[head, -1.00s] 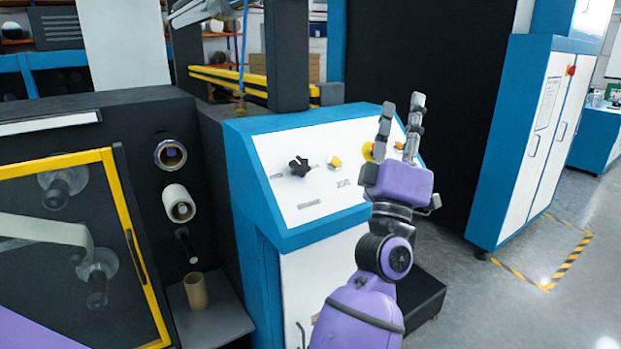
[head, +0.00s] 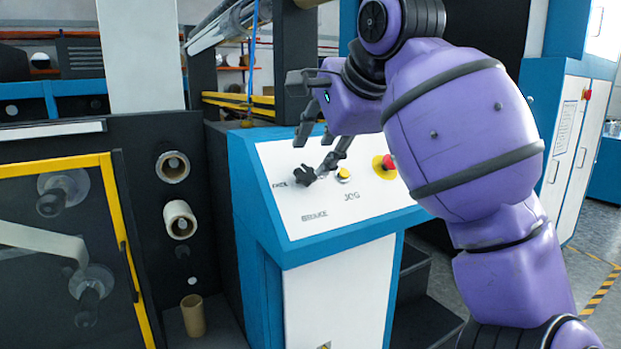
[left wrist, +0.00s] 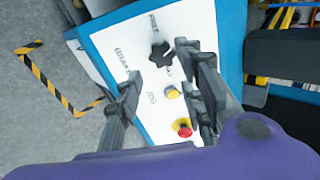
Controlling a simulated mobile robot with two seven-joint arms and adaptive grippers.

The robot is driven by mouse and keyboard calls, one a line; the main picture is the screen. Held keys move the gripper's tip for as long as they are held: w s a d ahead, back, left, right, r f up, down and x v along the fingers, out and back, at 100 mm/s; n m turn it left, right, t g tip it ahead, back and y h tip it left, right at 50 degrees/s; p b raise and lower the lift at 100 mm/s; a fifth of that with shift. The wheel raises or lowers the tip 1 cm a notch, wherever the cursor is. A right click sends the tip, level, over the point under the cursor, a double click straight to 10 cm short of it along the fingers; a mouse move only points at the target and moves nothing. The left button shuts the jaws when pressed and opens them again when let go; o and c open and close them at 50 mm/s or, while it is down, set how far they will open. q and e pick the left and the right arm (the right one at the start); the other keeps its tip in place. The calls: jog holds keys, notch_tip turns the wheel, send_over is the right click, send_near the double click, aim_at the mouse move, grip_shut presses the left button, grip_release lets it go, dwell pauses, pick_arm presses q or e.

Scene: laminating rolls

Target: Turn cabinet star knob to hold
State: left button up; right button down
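The black star knob (head: 303,177) sits on the white sloped panel of the blue cabinet (head: 290,212), above the BRAKE label. It also shows in the left wrist view (left wrist: 160,52). My left gripper (head: 313,156) reaches over the panel from above right, fingers apart. In the left wrist view my left gripper (left wrist: 160,63) is open, with the knob seen between its fingertips. No grip on the knob shows; whether a fingertip touches it I cannot tell. A small label lies on either side of the knob; the right one is partly covered. My right gripper is not in view.
A yellow button (head: 343,174) and a red emergency stop (head: 385,165) on yellow sit right of the knob, close to my fingers. A dark machine with roll holders (head: 173,167) and a yellow-framed door (head: 117,215) stands at left.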

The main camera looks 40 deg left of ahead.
aim_at(308, 178)
pick_arm(q)
jog(key=x, duration=0.7)
jog(key=shift+w+f, duration=0.1)
jog(key=shift+f, duration=0.35)
jog(key=shift+f+h, duration=0.15)
jog(key=shift+h, duration=0.15)
grip_shut()
